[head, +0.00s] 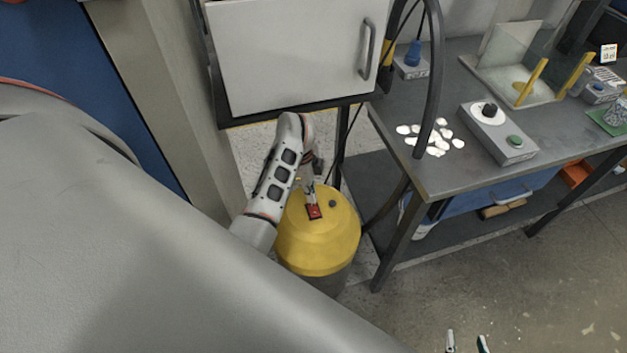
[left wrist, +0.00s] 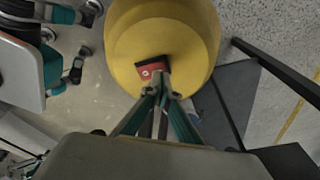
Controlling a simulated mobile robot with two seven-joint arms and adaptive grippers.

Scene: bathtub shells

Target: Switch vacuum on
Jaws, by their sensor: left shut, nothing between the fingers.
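The vacuum (head: 318,245) is a yellow drum with a dark lower part, standing on the floor beside the workbench. A red switch (head: 314,212) in a dark frame sits on its top. My left gripper (head: 309,190) is shut and empty, its tips right at the switch. In the left wrist view the closed fingertips (left wrist: 160,88) overlap the lower edge of the red switch (left wrist: 153,70) on the yellow lid (left wrist: 180,45). I cannot tell whether they press it. My right gripper (head: 467,343) shows only two separated fingertips at the bottom edge.
The workbench (head: 455,180) holds white shells (head: 436,143), a control box (head: 498,133) and a clear-panelled stand (head: 510,80). A dark hose (head: 435,70) hangs by the bench corner. A grey cabinet (head: 290,55) stands behind the vacuum. Floor at lower right is clear.

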